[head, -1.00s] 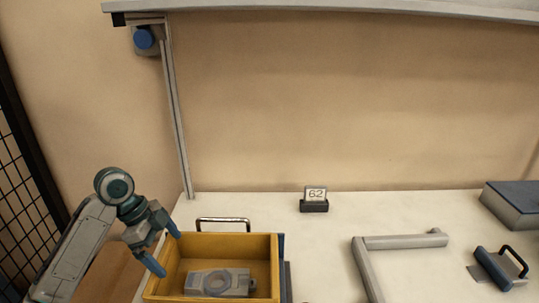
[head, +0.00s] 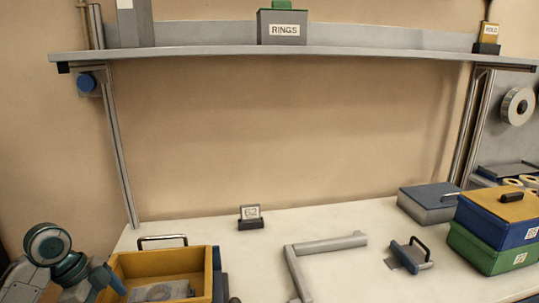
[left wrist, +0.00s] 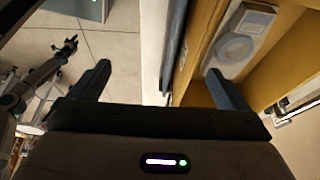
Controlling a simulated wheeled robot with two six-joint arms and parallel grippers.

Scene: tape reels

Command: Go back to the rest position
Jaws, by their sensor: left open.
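My left gripper (left wrist: 155,85) is open and empty in the left wrist view, with its two dark fingers spread apart. The right finger overlaps the yellow box, and the floor shows under the left finger. In the head view my left arm is at the lower left, beside the left wall of the yellow box (head: 207,262). A grey piece with a round disc (left wrist: 238,48) lies inside that box; in the head view only its top part shows at the bottom edge.
On the white table (head: 330,222) are a small number sign (head: 250,222), a grey angled bar (head: 330,243), a blue handled block (head: 408,258) and stacked blue and green boxes (head: 490,255) at right. A shelf (head: 300,58) with a RINGS box (head: 282,30) spans above.

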